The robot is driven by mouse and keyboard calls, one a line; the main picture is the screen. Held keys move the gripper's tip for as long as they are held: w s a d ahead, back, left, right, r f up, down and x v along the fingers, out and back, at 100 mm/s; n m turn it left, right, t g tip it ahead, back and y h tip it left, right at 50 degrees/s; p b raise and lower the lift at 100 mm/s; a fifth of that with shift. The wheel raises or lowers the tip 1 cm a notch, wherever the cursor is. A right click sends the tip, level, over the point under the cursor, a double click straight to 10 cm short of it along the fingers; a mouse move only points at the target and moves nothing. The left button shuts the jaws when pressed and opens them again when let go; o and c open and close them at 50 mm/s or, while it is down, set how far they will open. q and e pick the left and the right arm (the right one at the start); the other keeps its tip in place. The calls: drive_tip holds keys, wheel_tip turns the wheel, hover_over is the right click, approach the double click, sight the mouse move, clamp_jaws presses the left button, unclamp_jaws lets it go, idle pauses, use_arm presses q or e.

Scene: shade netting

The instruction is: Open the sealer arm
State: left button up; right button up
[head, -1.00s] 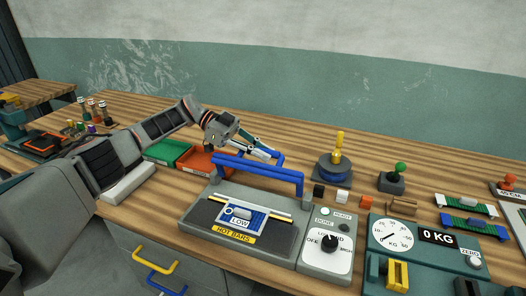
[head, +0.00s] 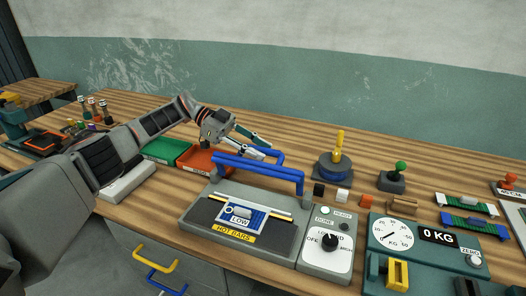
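The sealer (head: 196,220) is a grey machine on the bench with a HOT BARS label. My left gripper (head: 262,148) is behind the sealer, beside the far end of the blue frame. Its fingers look spread, with nothing seen between them; whether they touch the frame I cannot tell. My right gripper is not in view.
A control box with a dial (head: 330,243) adjoins the sealer at right. A scale (head: 395,233) stands further right. Green (head: 167,149) and orange (head: 205,161) trays lie behind left. A blue round stand (head: 335,167) and small blocks sit behind right. Open bench lies at the back.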

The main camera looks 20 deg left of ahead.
use_arm(q)
drive_tip(key=shift+v, duration=2.9)
